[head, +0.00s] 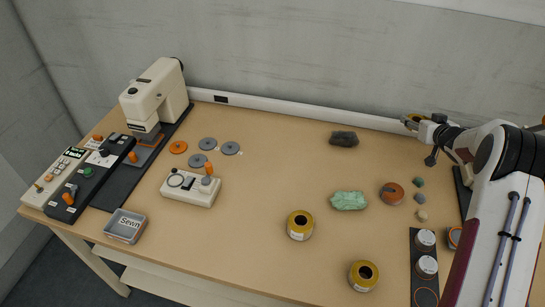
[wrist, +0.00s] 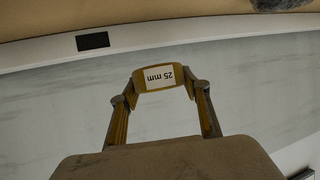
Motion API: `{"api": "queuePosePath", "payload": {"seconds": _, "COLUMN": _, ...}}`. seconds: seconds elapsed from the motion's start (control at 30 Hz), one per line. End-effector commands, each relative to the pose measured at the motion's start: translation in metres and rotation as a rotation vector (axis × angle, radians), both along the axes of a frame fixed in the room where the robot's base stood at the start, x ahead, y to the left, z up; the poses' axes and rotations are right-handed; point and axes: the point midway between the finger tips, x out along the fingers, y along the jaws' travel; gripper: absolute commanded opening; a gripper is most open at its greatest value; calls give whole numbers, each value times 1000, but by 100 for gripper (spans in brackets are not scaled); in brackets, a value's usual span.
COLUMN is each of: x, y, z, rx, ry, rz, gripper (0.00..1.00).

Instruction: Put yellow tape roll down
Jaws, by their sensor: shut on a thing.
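My gripper (head: 412,123) is at the right end of the head view, near the back edge of the table. It is shut on a yellow tape roll. In the wrist view the roll (wrist: 160,77) shows a white label reading "25 mm", upside down, between the two fingertips (wrist: 163,88). It appears held above the table. Two other yellow tape rolls sit on the table: one near the middle (head: 300,225) and one nearer the front (head: 363,276).
A green crumpled lump (head: 348,201), a dark lump (head: 344,139) and a brown round piece (head: 392,194) lie on the right half. A dark strip (head: 424,283) with white-topped round pieces is front right. A cream machine (head: 155,97) stands left. The table middle is fairly clear.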

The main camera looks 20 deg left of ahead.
Motion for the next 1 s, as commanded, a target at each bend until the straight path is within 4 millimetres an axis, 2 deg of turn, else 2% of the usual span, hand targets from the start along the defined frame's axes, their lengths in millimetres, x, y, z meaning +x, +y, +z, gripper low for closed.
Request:
{"api": "queuePosePath", "payload": {"seconds": 0.03, "x": 1, "y": 17, "z": 2, "rx": 0, "ry": -2, "rz": 21, "gripper": 27}}
{"api": "queuePosePath", "payload": {"seconds": 0.27, "x": -1, "y": 95, "z": 6, "rx": 3, "ry": 0, "rz": 111, "gripper": 27}}
{"api": "queuePosePath", "payload": {"seconds": 0.47, "x": -11, "y": 162, "z": 7, "rx": 8, "ry": 6, "rz": 193, "gripper": 27}}
{"api": "queuePosePath", "payload": {"seconds": 0.77, "x": -38, "y": 261, "z": 9, "rx": 13, "ry": 13, "rz": 320, "gripper": 27}}
{"api": "queuePosePath", "payload": {"seconds": 1.0, "x": -71, "y": 337, "z": 8, "rx": 17, "ry": 19, "rz": 425, "gripper": 27}}
